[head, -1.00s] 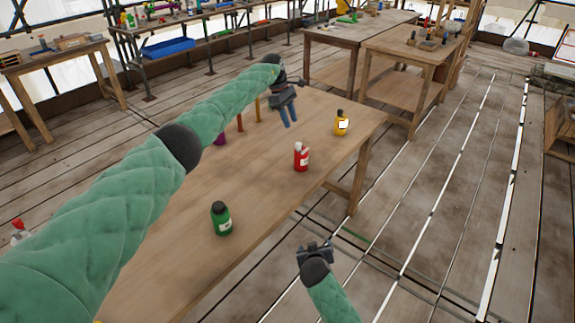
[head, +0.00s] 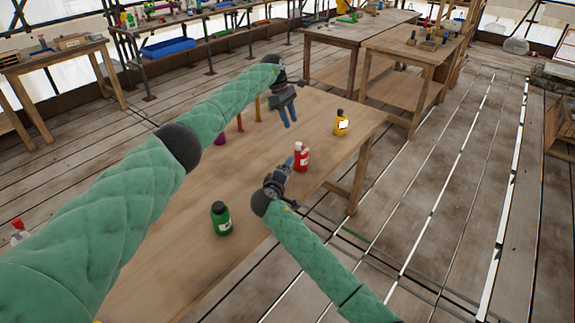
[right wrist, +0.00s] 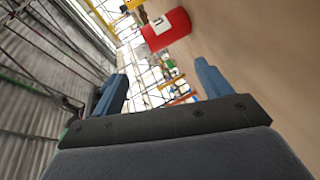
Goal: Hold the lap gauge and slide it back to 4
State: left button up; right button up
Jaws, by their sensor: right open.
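I cannot pick out a lap gauge or a mark 4 in these views. My left gripper (head: 289,124) hangs over the far part of the wooden table (head: 270,150), fingers pointing down; whether they hold anything cannot be made out. My right gripper (head: 287,165) is at the table's right edge, just in front of the red bottle (head: 301,157) and apart from it. In the right wrist view the right gripper (right wrist: 160,82) is open and empty, with the red bottle (right wrist: 167,29) beyond its fingers.
A green bottle (head: 221,219) stands at the near side of the table, and a yellow bottle (head: 341,123) at the far right. Thin upright orange-brown pieces (head: 240,122) and a purple thing (head: 220,139) show partly behind my left arm. The table's middle is clear.

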aim_at(302, 155)
jog(key=w+f+n+h, duration=0.1)
jog(key=w+n, duration=0.1)
jog(key=n, duration=0.1)
jog(key=w+f+n+h, duration=0.1)
jog(key=w+n+h, duration=0.1)
jog(key=n, duration=0.1)
jog(key=w+a+f+n+g+h, duration=0.1)
jog(key=w+n, duration=0.1)
jog(key=w, duration=0.1)
jog(key=shift+f+n, duration=0.25)
jog(key=shift+n, duration=0.15)
jog(key=n+h, duration=0.1)
jog(key=w+n+h, duration=0.1)
jog(key=shift+w+d+f+n+g, duration=0.1)
jog(key=shift+d+n+g, duration=0.05)
jog(key=shift+n+g, duration=0.15)
jog(key=n+h, duration=0.1)
jog(key=w+n+h, duration=0.1)
jog(key=n, duration=0.1)
jog(key=shift+d+g, duration=0.3)
jog(key=shift+d, duration=0.1)
jog(key=shift+w+d+n, duration=0.25)
jog(key=shift+n, duration=0.05)
jog(key=shift+x, duration=3.6)
